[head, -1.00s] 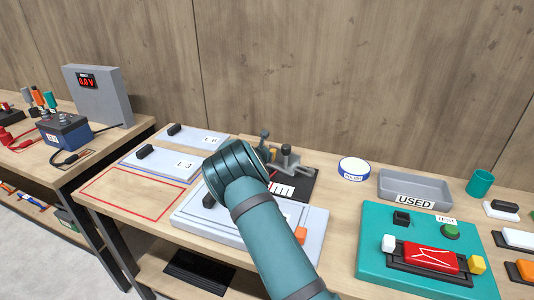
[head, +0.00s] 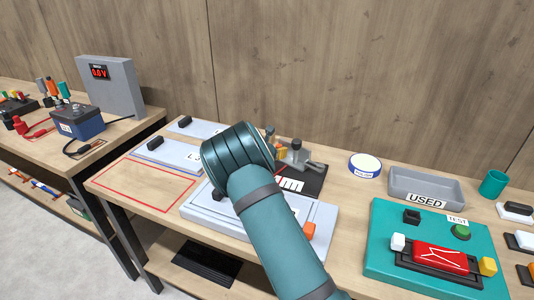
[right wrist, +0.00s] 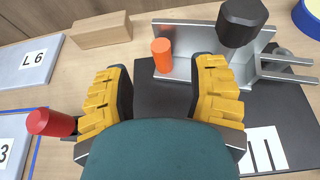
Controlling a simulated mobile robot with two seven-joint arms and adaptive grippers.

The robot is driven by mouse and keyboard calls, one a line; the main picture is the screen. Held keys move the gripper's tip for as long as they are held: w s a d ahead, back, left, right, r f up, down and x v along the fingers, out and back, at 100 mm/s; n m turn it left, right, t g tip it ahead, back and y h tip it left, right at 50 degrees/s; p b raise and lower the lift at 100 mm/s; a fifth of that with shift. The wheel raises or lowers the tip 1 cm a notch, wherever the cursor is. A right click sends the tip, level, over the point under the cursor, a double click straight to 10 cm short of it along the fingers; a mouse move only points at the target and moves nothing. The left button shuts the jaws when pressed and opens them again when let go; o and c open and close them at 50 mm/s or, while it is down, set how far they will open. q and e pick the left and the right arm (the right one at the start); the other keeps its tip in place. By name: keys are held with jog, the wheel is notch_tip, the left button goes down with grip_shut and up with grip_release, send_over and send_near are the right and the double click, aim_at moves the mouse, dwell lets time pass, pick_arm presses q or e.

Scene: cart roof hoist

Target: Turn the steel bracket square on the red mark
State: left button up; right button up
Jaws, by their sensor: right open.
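The steel bracket (head: 297,158) sits on a dark mat (head: 313,178) on the bench in the head view. In the right wrist view the bracket (right wrist: 190,36) has an upright wall, with a black knob (right wrist: 242,20) and an orange peg (right wrist: 162,54) at it. My right gripper (right wrist: 162,85) is open, its yellow-and-black fingers apart on the near side of the bracket, with the orange peg showing between them. My arm hides most of this gripper in the head view. My left gripper is out of view.
A wooden block (right wrist: 102,30) and a red-capped peg (right wrist: 50,122) lie near my fingers. A grey tray marked USED (head: 427,187), a round blue-rimmed dish (head: 364,166) and a teal test board (head: 390,250) stand to the right. A grey board (head: 200,215) is under my arm.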

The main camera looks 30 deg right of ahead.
jog(key=v, duration=0.7)
